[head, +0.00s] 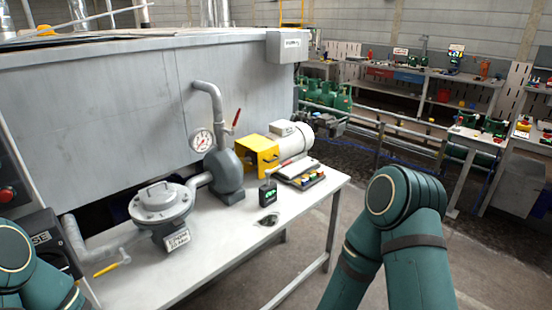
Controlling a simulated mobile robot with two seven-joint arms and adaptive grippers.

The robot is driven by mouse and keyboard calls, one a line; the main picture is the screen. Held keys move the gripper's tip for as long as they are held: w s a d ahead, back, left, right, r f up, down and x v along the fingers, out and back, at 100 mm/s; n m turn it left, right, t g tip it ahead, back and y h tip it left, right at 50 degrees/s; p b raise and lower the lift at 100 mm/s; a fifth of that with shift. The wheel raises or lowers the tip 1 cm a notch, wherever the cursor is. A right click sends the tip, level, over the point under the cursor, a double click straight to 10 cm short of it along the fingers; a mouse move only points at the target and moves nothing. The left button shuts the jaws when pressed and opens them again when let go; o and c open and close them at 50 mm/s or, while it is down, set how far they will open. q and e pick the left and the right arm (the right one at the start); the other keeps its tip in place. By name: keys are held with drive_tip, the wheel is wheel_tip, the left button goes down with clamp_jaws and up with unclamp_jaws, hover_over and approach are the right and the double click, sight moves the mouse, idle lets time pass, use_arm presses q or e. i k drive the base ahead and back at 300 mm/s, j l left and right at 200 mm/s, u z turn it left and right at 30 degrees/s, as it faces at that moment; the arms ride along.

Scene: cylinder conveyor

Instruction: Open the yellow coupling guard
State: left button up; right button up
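The yellow coupling guard (259,154) sits on the white bench between the dark grey pump (223,170) and the cream motor (291,137). Its near end shows an opening with dark parts in its shade. I cannot tell whether its cover is shut or partly raised. Parts of my two teal arms show, one at the lower left and one at the lower right. Both grippers are out of the picture, and nothing touches the guard.
The bench (228,242) also carries a round strainer (161,203), a small dark green device (267,194) and a tray of tools (299,174). A gauge (202,140) and red-handled valve (236,118) rise beside the pump. A grey tank (95,110) stands behind. The front bench top is mostly clear.

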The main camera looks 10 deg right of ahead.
sight(267, 151)
drive_tip(key=i+l, duration=0.15)
drive_tip(key=l, duration=0.2)
drive_tip(key=i+l+u, duration=0.1)
drive_tip(key=l, duration=0.25)
drive_tip(key=i+l, duration=0.25)
drive_tip(key=i+l+u, duration=0.1)
drive_tip(key=l, duration=0.35)
drive_tip(key=i+l, duration=0.2)
drive_tip(key=l, duration=0.15)
drive_tip(key=i+l+u, duration=0.1)
drive_tip(key=l, duration=0.25)
drive_tip(key=i+l, duration=0.15)
drive_tip(key=l, duration=0.25)
drive_tip(key=i+l+u, duration=0.1)
drive_tip(key=l, duration=0.25)
